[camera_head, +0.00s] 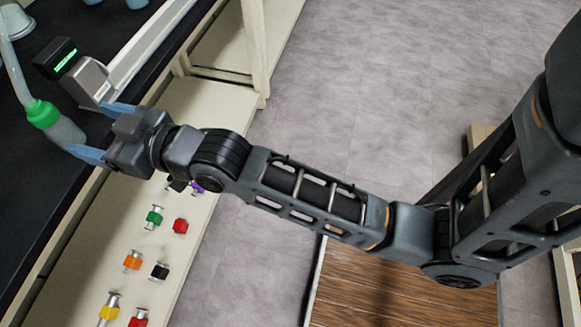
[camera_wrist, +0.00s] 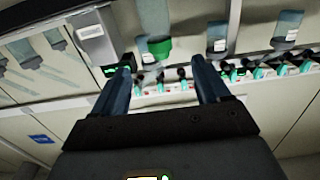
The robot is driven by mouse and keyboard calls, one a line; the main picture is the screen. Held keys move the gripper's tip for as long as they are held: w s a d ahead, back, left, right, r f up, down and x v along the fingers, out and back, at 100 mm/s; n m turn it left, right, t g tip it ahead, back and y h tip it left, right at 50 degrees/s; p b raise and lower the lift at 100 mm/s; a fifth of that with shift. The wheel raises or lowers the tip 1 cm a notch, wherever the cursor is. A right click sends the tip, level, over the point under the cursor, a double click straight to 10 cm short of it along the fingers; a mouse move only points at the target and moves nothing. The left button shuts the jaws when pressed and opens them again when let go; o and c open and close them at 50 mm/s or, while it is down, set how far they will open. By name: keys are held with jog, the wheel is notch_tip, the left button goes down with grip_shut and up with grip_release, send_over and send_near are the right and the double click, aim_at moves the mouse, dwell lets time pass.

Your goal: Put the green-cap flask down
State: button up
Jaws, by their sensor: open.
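The green-cap flask (camera_head: 67,132) shows at the left in the head view, with its green cap (camera_head: 44,114) at the upper left of its grey body and a pale tube running on from the cap. In the wrist view the green cap (camera_wrist: 159,46) lies between and just beyond my fingertips. My gripper (camera_head: 87,128) is open, its two blue fingers spread on either side of the flask's near end. In the wrist view my gripper (camera_wrist: 162,62) shows a gap between the fingers. I cannot tell whether either finger touches the flask, or what bears its weight.
A grey box (camera_head: 88,80) and a black display (camera_head: 56,58) with green characters stand close beside the upper finger. Coloured valves (camera_head: 154,216) line the pale lower shelf (camera_head: 200,105). A dark worktop (camera_head: 50,185) lies at the left. Grey floor is open to the right.

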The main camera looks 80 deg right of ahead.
jog(key=s+f+g, duration=0.1)
jog(key=s+f, duration=0.1)
jog(key=s, duration=1.2)
jog(key=s+f+g, duration=0.1)
jog(key=s+f, duration=0.1)
jog(key=s, duration=1.2)
jog(key=shift+s+a+f, duration=0.15)
jog(key=shift+s+f, duration=0.1)
jog(key=shift+s, duration=0.05)
jog(key=shift+g, duration=0.5)
jog(key=v, duration=0.5)
jog(key=r+v, duration=0.1)
jog(key=v, duration=0.2)
jog(key=shift+w+d, duration=0.2)
jog(key=shift+d, duration=0.05)
